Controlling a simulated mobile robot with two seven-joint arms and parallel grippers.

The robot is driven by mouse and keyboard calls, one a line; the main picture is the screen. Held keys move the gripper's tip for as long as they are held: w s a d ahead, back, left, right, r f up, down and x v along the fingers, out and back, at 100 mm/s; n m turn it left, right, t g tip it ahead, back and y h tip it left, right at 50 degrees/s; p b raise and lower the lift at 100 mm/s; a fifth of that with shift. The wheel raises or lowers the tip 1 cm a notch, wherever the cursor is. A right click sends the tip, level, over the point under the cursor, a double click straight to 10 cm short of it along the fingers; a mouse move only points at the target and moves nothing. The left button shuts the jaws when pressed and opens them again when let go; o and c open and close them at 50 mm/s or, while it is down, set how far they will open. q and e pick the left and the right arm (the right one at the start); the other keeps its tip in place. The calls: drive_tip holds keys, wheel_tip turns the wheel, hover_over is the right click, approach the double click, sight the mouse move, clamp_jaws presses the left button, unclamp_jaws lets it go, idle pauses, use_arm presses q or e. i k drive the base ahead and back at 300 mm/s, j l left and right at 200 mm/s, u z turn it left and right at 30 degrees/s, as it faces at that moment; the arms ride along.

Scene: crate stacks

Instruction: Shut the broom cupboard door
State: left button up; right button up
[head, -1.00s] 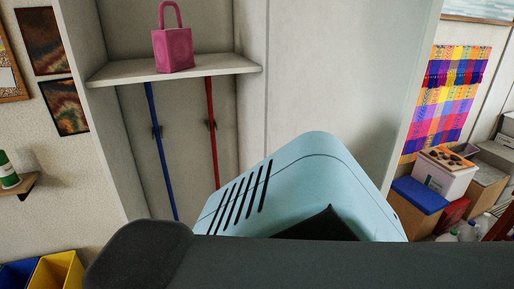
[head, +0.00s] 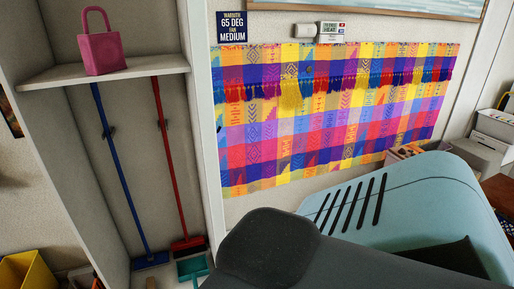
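The broom cupboard (head: 95,75) stands open at the left, with its inside in plain view. No broad door face shows now. A pale upright strip (head: 203,130) runs along the cupboard's right side; I cannot tell whether it is the door seen edge-on or the cupboard's frame. Inside, a pink padlock-shaped thing (head: 102,52) sits on the shelf (head: 60,77). A blue-handled broom (head: 122,175) and a red-handled broom (head: 172,170) stand below it. Neither gripper is in view; dark and light blue parts of my own body fill the lower right.
A teal dustpan (head: 192,268) lies at the cupboard's foot. A yellow bin (head: 28,272) stands at the lower left. A colourful woven hanging (head: 330,110) covers the wall right of the cupboard, below a dark sign (head: 232,28). White boxes (head: 495,126) are stacked at the far right.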

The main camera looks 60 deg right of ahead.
sight(197, 9)
drive_tip(key=k+l+z, duration=0.15)
drive_tip(key=l+z, duration=0.25)
drive_tip(key=l, duration=0.25)
drive_tip(key=k+l+z, duration=0.1)
drive_tip(key=l+z, duration=0.3)
drive_tip(key=l, duration=0.25)
